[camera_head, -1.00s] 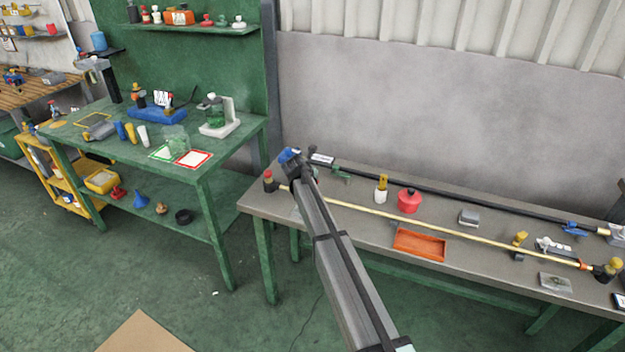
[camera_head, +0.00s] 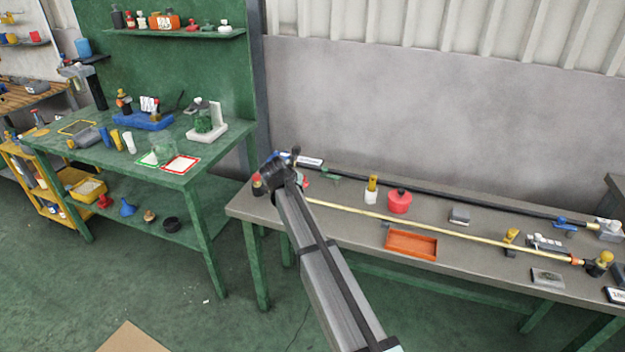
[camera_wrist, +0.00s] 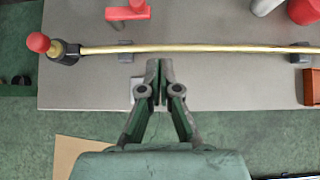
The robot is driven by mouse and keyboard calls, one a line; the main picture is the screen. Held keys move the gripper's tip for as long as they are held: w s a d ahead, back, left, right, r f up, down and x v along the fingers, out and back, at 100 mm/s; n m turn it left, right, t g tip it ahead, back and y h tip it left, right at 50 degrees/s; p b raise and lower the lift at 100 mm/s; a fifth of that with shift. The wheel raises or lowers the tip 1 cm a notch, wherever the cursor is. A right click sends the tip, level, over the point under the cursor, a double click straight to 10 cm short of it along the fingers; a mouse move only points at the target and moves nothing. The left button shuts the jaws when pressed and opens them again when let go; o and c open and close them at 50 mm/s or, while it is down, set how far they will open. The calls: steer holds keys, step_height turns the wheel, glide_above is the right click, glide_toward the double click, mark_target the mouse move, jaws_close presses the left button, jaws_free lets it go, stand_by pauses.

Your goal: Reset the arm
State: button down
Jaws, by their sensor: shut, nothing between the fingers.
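My arm reaches up from the bottom of the head view to the left end of the grey bench (camera_head: 330,218). My gripper (camera_wrist: 158,68) shows in the wrist view, its fingers together and empty over the bench's front edge. In the head view it is dark and small at the arm's far end, and its fingers are hard to make out. A long brass-coloured rod (camera_head: 430,228) runs along the bench; in the wrist view the rod (camera_wrist: 215,48) lies just ahead of the fingertips, apart from them in the picture. A red-knobbed fitting (camera_wrist: 50,46) is at its left end.
An orange tray (camera_head: 411,245), a red container (camera_head: 399,201) and a yellow-capped bottle (camera_head: 372,190) stand on the bench. A dark rod (camera_head: 450,200) runs behind them. A green workbench (camera_head: 185,182) with several items stands at left. Green floor is open in front.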

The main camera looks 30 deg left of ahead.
steer(key=shift+s+r, duration=0.15)
steer(key=s+d+f+m+g+h, duration=0.15)
steer(key=s+d+f+m, duration=0.35)
steer(key=d+f+m, duration=0.6)
steer(key=s+d+f+m+g+h, duration=0.1)
steer(key=s+d+f+m+g, duration=0.35)
steer(key=d+f, duration=0.75)
steer(key=s+d+f+m+g+h, duration=0.1)
steer(key=s+d+f+m, duration=0.4)
steer(key=d+f+m, duration=0.65)
steer(key=s+d+f+m+g, duration=0.2)
steer(key=s+d+m, duration=0.1)
steer(key=s+d, duration=0.55)
steer(key=s+d+f+m+g, duration=0.25)
steer(key=s+d, duration=0.25)
steer(key=d, duration=0.6)
steer(key=s+d+f+m+g+y, duration=0.1)
steer(key=s+d+f+m+g, duration=0.1)
steer(key=s+d, duration=0.5)
steer(key=s+d+f+m+g, duration=0.2)
steer(key=s+d+m, duration=0.2)
steer(key=s, duration=1)
steer(key=d, duration=0.3)
steer(key=shift+d+f+y, duration=0.15)
steer(key=shift+f+y, duration=0.05)
steer(key=shift+y, duration=0.15)
